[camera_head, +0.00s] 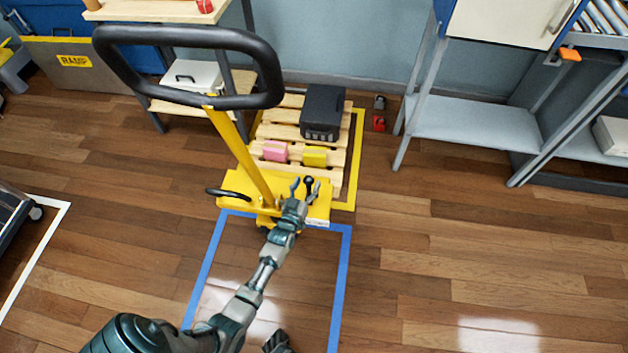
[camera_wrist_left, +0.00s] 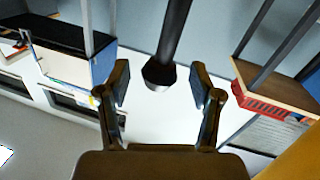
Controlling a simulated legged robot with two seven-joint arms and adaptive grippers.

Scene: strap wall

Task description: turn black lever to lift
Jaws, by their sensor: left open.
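The yellow pallet jack (camera_head: 240,185) has a tall yellow shaft with a black loop handle (camera_head: 192,37) on top. The black lever (camera_head: 308,182) shows as a small dark knob at my left gripper (camera_head: 304,184), low on the jack's right side. In the left wrist view, the lever (camera_wrist_left: 172,45) is a black rod with a wider end, seen between and beyond the open fingers of my left gripper (camera_wrist_left: 160,88). The fingers stand apart on either side of it, with nothing gripped. Whether either finger touches the lever cannot be told.
A wooden pallet (camera_head: 285,118) behind the jack carries a black case (camera_head: 322,110), a pink box (camera_head: 275,151) and a yellow box (camera_head: 314,156). Another black handle (camera_head: 228,194) is at the jack's left. A grey-blue shelf (camera_head: 470,120) stands right. Floor at right is clear.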

